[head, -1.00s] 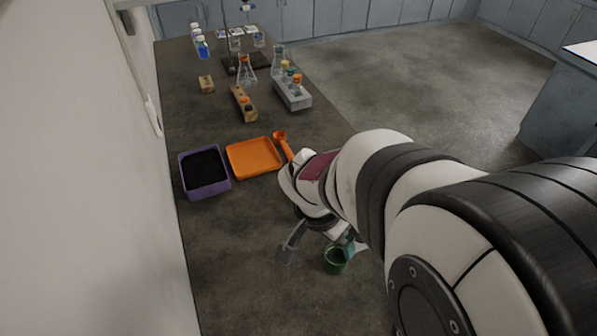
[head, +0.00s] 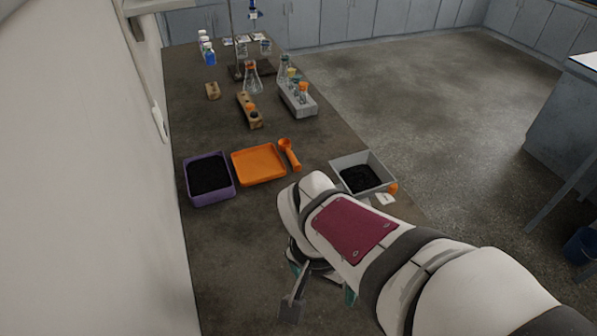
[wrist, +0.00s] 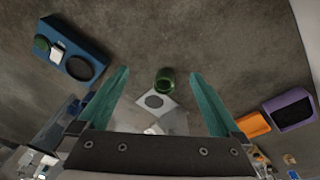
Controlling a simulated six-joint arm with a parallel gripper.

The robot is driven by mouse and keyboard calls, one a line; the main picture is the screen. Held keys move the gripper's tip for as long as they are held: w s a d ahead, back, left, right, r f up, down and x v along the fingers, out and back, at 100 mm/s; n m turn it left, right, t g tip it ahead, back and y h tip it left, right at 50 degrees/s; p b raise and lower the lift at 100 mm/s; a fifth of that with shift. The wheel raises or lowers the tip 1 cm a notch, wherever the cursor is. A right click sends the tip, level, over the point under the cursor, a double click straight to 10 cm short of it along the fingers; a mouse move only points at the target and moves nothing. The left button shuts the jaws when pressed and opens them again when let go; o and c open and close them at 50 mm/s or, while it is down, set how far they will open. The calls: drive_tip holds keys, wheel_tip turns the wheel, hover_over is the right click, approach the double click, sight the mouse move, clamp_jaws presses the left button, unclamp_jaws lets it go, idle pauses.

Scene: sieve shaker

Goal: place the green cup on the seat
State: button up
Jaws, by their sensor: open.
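The green cup (wrist: 165,80) stands on the dark bench in the wrist view, in line with the gap between my fingertips. My gripper (wrist: 160,74) is open, with one teal finger on each side of the gap and nothing held. A white square plate with a dark disc (wrist: 155,101) lies right by the cup. A blue unit (wrist: 88,54) with a dark round ring and a green round part is at the upper left. I cannot tell which of these is the seat. In the head view my arm hides the cup.
A purple tray (head: 187,185) of black grains, an orange tray (head: 258,164), an orange scoop (head: 289,152) and a grey tray (head: 372,158) of black grains are on the bench. Glassware and a grey rack (head: 298,103) stand farther back. A wall runs along the left.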

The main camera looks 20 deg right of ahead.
drive_tip(key=w+d+f+m+h, duration=0.2)
drive_tip(key=w+d+f+m, duration=0.15)
drive_tip(key=w+d, duration=0.2)
drive_tip(key=shift+t, duration=0.4)
drive_tip(key=x, duration=0.5)
drive_tip(key=w+x, duration=0.1)
drive_tip(key=x, duration=0.4)
drive_tip(key=w+x, duration=0.1)
drive_tip(key=x, duration=0.4)
drive_tip(key=shift+a, duration=0.15)
drive_tip(key=shift+c, duration=0.2)
drive_tip(key=c, duration=1.5)
